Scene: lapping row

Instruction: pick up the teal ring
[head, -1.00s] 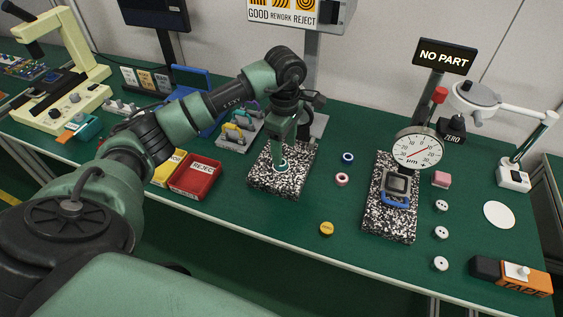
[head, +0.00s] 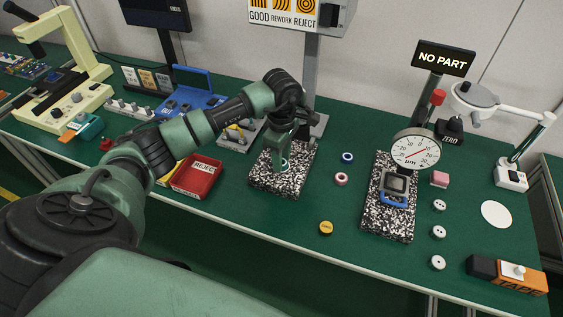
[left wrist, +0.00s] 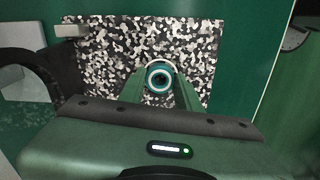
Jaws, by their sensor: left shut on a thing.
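The teal ring (left wrist: 159,77) shows in the left wrist view between my fingers, over the black-and-white speckled plate (left wrist: 105,50). My left gripper (left wrist: 160,88) is shut on the ring. In the head view my left gripper (head: 283,163) points down at the left speckled plate (head: 262,181), low at its surface. The ring is mostly hidden by the fingers there, and I cannot tell whether it touches the plate. My right gripper is in neither view.
Blue (head: 347,157) and pink (head: 341,179) rings and a yellow disc (head: 326,228) lie right of the plate. A dial gauge (head: 416,149) stands over a second speckled plate (head: 384,222). A red reject bin (head: 197,178) is at the left.

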